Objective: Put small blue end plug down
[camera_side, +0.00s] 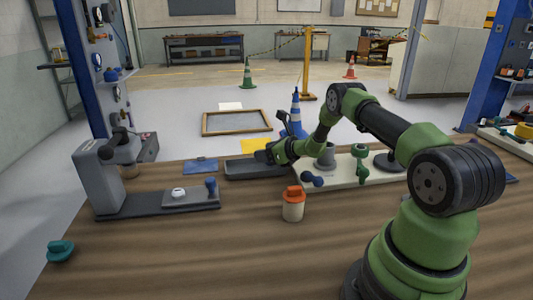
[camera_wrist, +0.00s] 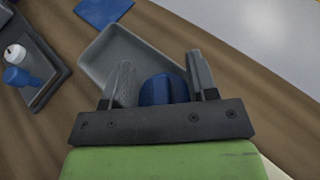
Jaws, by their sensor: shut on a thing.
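My gripper (camera_wrist: 160,72) is shut on a small blue end plug (camera_wrist: 156,90), held between its two grey fingers in the wrist view. Below it lies a grey shallow tray (camera_wrist: 108,48); I cannot tell how high the plug is above it. In the side view my gripper (camera_side: 263,156) is low over the right part of the dark tray (camera_side: 238,171). The held plug is hidden there by the gripper.
A grey press-like fixture (camera_side: 103,180) stands left, its plate carrying a white knob (camera_side: 178,193) and a blue piece (camera_side: 211,185). An orange-capped jar (camera_side: 293,207) stands in front, a pale board (camera_side: 340,176) lies right, and a teal piece (camera_side: 60,250) lies front left.

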